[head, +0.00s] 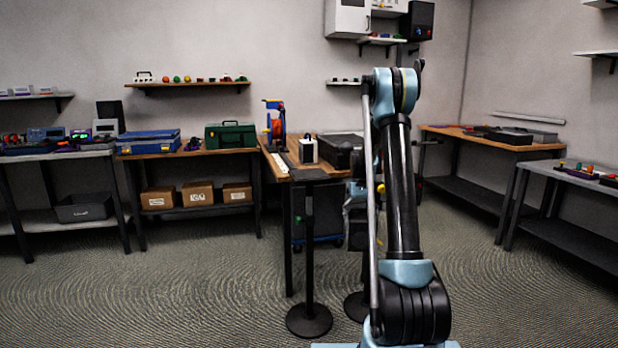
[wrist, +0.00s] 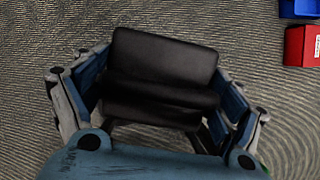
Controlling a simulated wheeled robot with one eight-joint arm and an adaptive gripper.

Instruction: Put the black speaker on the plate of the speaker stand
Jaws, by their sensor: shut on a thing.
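The black speaker (wrist: 163,55) fills the middle of the wrist view, between the two fingers of my gripper (wrist: 162,98). My gripper is shut on its sides, and the speaker hangs over the patterned floor. In the head view, my arm hides most of the gripper and I cannot make out the speaker clearly. A black speaker stand (head: 309,255) with a round base and thin pole stands left of my arm, in front of the middle table. Its small dark plate (head: 309,175) is at the top and looks empty. A second round base (head: 357,306) shows partly behind my arm.
The middle table (head: 280,160) carries a white box (head: 308,149), a black case (head: 341,151) and a blue-orange reel (head: 274,122). A red bin (wrist: 302,46) and a blue bin (wrist: 300,8) show at the wrist view's upper right. The floor at left is clear.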

